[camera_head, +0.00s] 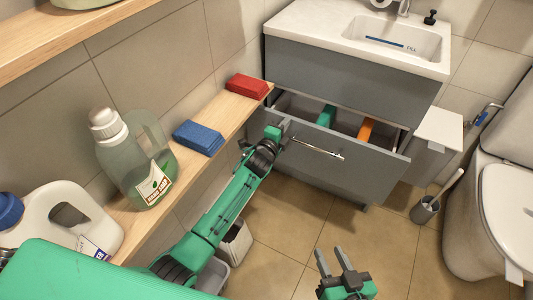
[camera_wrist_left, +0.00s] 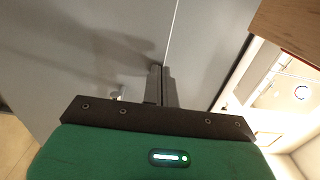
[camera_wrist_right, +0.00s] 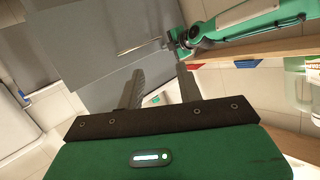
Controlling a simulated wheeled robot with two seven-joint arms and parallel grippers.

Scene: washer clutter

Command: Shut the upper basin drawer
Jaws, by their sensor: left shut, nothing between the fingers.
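The basin cabinet has a grey drawer pulled out below a plain grey upper panel (camera_head: 340,80). Its front (camera_head: 340,165) carries a metal bar handle (camera_head: 318,148), and green and orange things show inside. My left gripper (camera_head: 284,127) is shut and empty at the drawer front's left upper corner. In the left wrist view its fingertips (camera_wrist_left: 162,68) are close to a grey surface with a seam; I cannot tell whether they touch. My right gripper (camera_head: 335,252) is open and empty, low in front of the drawer; its spread fingers show in the right wrist view (camera_wrist_right: 160,82).
A wooden ledge (camera_head: 226,112) along the left wall holds a red block (camera_head: 248,86), blue block (camera_head: 198,137), green detergent bottle (camera_head: 138,160) and white jug (camera_head: 65,220). A toilet (camera_head: 495,215) and brush holder (camera_head: 424,210) stand right. A bin (camera_head: 236,242) is under my left arm.

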